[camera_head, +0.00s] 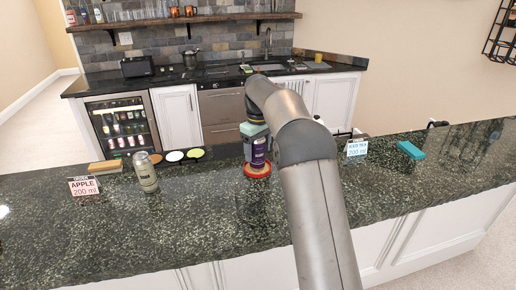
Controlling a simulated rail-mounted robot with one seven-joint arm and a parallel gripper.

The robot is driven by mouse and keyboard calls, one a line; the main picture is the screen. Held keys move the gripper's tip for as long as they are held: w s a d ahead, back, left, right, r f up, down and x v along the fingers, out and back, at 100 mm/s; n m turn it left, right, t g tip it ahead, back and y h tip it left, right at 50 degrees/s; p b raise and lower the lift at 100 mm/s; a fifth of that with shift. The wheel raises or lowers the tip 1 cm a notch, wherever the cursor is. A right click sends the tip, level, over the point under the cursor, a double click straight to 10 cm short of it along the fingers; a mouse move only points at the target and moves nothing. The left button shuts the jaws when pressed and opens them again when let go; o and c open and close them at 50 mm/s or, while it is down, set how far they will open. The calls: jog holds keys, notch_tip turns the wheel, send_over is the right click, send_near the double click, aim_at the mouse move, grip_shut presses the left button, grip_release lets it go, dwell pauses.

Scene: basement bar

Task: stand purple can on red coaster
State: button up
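The purple can (259,153) is upright, over the middle of the red coaster (248,174) on the dark stone counter. Its base looks to be on the coaster or just above it; I cannot tell which. My gripper (254,144) points down at the can's upper part. One finger shows along the can's left side, and the other is hidden. Whether the fingers press on the can is too small to tell.
A silver-grey can (146,172) stands left, near a dark tray with white and green coasters (175,156). An "APPLE 200 ml" card (84,189) stands far left. Another card (356,148) and a teal block (410,150) are right. The front counter is clear.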

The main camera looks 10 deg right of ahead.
notch_tip(320, 180, up, 12)
jog(key=shift+f, duration=0.1)
jog(key=shift+r, duration=0.3)
jog(key=shift+s+r, duration=0.25)
jog(key=s+m, duration=0.4)
jog(key=s, duration=1.5)
jog(key=s+f+m, duration=0.1)
jog(key=s+f, duration=0.3)
jog(key=s, duration=0.3)
jog(key=s+f+m+t, duration=0.1)
jog(key=s+f, duration=0.3)
jog(key=s, duration=0.4)
jog(key=s+f+m, duration=0.1)
jog(key=s+f, duration=0.4)
jog(key=s, duration=0.3)
jog(key=shift+s, duration=0.25)
